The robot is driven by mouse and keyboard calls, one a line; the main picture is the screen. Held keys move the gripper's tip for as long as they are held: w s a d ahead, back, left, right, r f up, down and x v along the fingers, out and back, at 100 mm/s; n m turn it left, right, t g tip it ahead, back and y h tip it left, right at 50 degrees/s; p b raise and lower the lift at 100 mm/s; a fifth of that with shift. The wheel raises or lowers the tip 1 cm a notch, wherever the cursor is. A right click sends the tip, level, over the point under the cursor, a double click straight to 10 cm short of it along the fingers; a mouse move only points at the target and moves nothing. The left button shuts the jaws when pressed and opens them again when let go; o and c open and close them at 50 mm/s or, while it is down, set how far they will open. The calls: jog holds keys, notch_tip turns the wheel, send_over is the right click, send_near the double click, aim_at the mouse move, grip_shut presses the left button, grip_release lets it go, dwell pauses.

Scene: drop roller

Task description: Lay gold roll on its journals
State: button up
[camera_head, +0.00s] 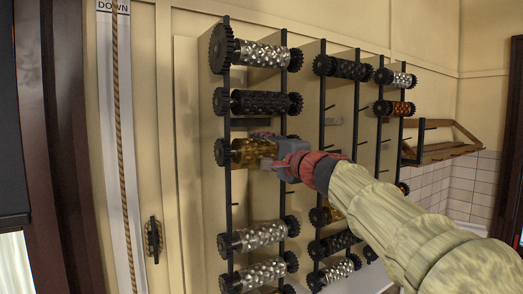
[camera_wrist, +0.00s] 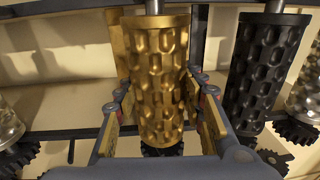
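The gold roll (camera_head: 252,152) lies level in the left column of the wall rack, between a dark patterned roll above and silver rolls below. Its dark gear (camera_head: 222,152) is at the left rail. My gripper (camera_head: 268,154) reaches it from the right front and hides its right end. In the wrist view the gold roll (camera_wrist: 157,85) stands between the two fingers of my gripper (camera_wrist: 158,100), which appear shut on its sides. Whether its journals bear on the rack pegs cannot be seen.
In the wrist view a black roll (camera_wrist: 262,75) is near the right finger. A wooden shelf (camera_head: 450,145) is at right.

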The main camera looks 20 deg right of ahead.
jog(key=o, duration=0.5)
jog(key=shift+s+r, duration=0.1)
jog(key=shift+w+f, duration=0.2)
jog(key=shift+f, duration=0.15)
jog(key=shift+s+d, duration=0.1)
jog(key=shift+s, duration=0.2)
jog(key=v, duration=1.1)
jog(key=shift+s, duration=0.3)
jog(key=shift+r, duration=0.15)
